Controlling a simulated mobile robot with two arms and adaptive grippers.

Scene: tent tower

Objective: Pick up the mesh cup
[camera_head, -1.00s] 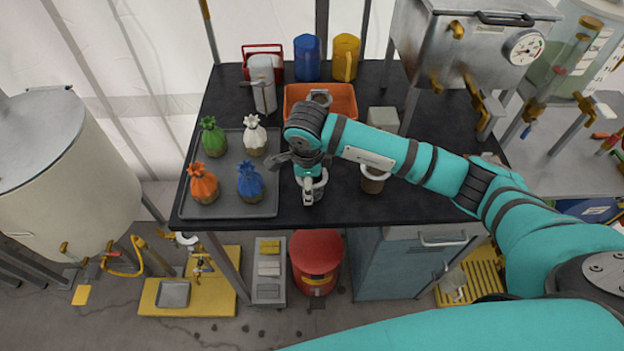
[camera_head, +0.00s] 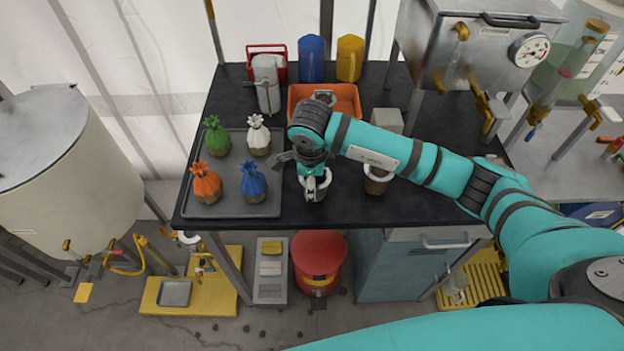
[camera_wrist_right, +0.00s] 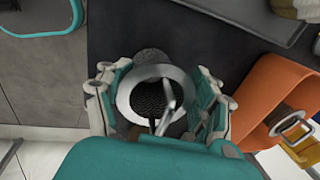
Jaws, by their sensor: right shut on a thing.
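The mesh cup (camera_head: 317,194) is a small vessel with a pale metal rim, near the front edge of the black table (camera_head: 345,207). In the right wrist view the mesh cup (camera_wrist_right: 126,101) shows a wide light ring around a dark mesh bowl. My right gripper (camera_head: 313,181) comes down over it from above. Its two fingers stand on opposite sides of the ring in the right wrist view, where the gripper (camera_wrist_right: 157,104) is shut on the cup. The cup's lower part is hidden, so I cannot tell whether it touches the table. My left gripper is not in view.
A brown cup with a pale rim (camera_head: 377,181) stands to the right, below my forearm. An orange bin (camera_head: 345,99) and jugs stand behind. The table front is clear.

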